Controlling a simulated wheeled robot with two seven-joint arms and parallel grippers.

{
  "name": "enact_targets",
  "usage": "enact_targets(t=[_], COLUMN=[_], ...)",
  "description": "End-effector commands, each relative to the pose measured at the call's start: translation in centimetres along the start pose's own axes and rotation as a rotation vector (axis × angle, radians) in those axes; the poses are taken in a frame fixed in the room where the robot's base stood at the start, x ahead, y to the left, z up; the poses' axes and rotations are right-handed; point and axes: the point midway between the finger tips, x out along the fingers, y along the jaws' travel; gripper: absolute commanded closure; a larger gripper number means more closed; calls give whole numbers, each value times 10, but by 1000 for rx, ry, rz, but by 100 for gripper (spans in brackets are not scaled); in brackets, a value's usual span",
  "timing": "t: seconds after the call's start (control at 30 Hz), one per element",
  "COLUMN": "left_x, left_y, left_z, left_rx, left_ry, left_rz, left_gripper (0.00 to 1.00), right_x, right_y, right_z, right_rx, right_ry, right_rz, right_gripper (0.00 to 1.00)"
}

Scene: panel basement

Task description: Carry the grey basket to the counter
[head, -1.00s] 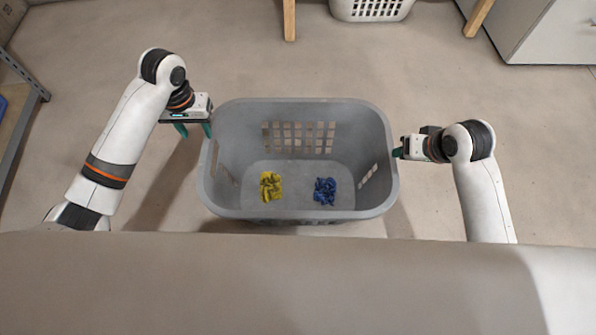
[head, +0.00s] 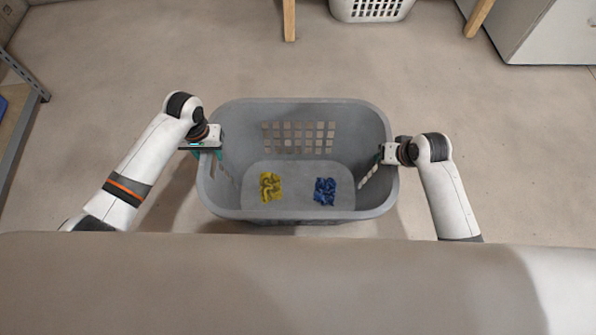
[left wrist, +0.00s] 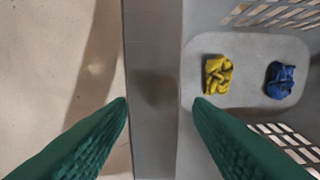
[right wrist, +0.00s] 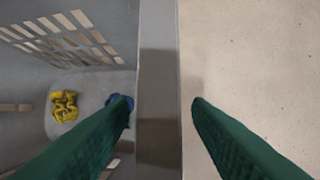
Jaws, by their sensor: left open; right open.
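The grey basket (head: 297,110) stands upright on the floor in the middle of the head view. A yellow cloth (head: 270,187) and a blue cloth (head: 325,191) lie apart on its bottom. My left gripper (head: 207,152) is at the basket's left rim, open, with one green finger on each side of the rim in the left wrist view (left wrist: 160,105). My right gripper (head: 380,155) is at the right rim, open, its fingers likewise on both sides of the rim in the right wrist view (right wrist: 160,105). The counter cannot be made out for certain.
A white basket (head: 371,8) stands at the top edge between two wooden legs (head: 289,20). A white cabinet (head: 555,35) is at the upper right, a metal shelf (head: 30,80) at the left. The floor (head: 330,70) behind the grey basket is clear.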

Motion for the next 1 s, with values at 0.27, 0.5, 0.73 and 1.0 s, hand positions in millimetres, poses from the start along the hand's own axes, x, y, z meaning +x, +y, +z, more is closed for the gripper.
enact_targets(t=[0.27,0.5,0.73,1.0], left_x=[0,0,-1,-12], left_y=[0,0,0,0], left_z=[0,0,1,1], left_rx=[0,0,-1,-1], left_ry=[0,1,-1,-1], left_rz=[0,0,0,1], left_gripper=[85,100,100,100], right_x=[0,0,-1,-11], right_y=[0,0,0,1], right_z=[0,0,1,5], right_rx=[0,0,0,0], right_ry=[0,1,-2,-2], right_rz=[0,-1,0,0], right_gripper=[86,100,100,100])
